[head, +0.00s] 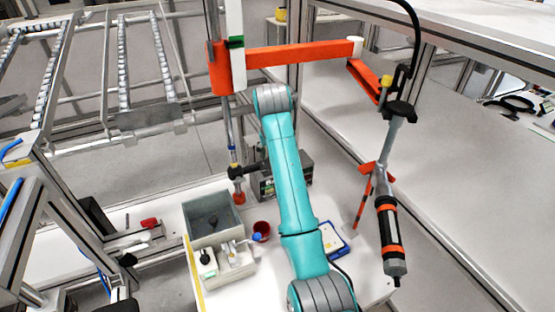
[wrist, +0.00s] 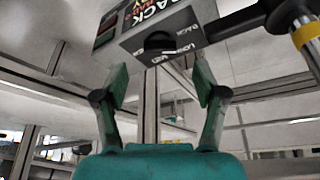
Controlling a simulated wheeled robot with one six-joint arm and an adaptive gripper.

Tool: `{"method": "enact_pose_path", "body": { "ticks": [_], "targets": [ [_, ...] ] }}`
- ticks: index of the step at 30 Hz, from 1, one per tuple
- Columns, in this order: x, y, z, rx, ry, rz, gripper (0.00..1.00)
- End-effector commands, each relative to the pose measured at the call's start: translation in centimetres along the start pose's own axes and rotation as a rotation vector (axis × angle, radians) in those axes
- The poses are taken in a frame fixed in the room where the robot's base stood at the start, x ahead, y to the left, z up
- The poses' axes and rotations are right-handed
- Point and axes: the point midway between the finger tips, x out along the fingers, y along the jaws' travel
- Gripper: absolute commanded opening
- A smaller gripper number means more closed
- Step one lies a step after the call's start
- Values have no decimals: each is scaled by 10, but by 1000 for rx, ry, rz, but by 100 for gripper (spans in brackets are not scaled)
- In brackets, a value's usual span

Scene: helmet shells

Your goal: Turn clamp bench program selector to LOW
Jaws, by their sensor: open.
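The clamp bench's dark box (wrist: 118,50) hangs at the top of the wrist view. Its round black selector knob (wrist: 158,41) sits on the near face, with small white lettering beside it that is hard to read. In the head view the box (head: 292,180) stands behind my teal arm, which hides part of it; the knob cannot be made out there. My gripper (wrist: 160,78) is open and empty. Its two fingers are spread wide, below the knob in the picture, and do not appear to touch it. The knob's setting cannot be told.
A black arm (wrist: 240,24) joins the box to a post with a yellow band (wrist: 305,35). In the head view, a grey bin (head: 212,215), a red cup (head: 261,230) and a blue-edged tray (head: 332,240) sit on the bench. A screwdriver-like tool (head: 388,235) hangs at right.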

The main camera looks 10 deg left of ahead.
Motion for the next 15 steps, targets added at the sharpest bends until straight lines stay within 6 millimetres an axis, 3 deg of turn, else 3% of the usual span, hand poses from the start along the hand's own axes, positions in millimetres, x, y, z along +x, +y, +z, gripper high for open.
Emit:
{"method": "enact_pose_path", "body": {
  "ticks": [6, 15],
  "targets": [
    [33, 0, 0, 0, -1, 1, 71],
    [49, 0, 0, 0, 1, 0, 71]
  ]
}}
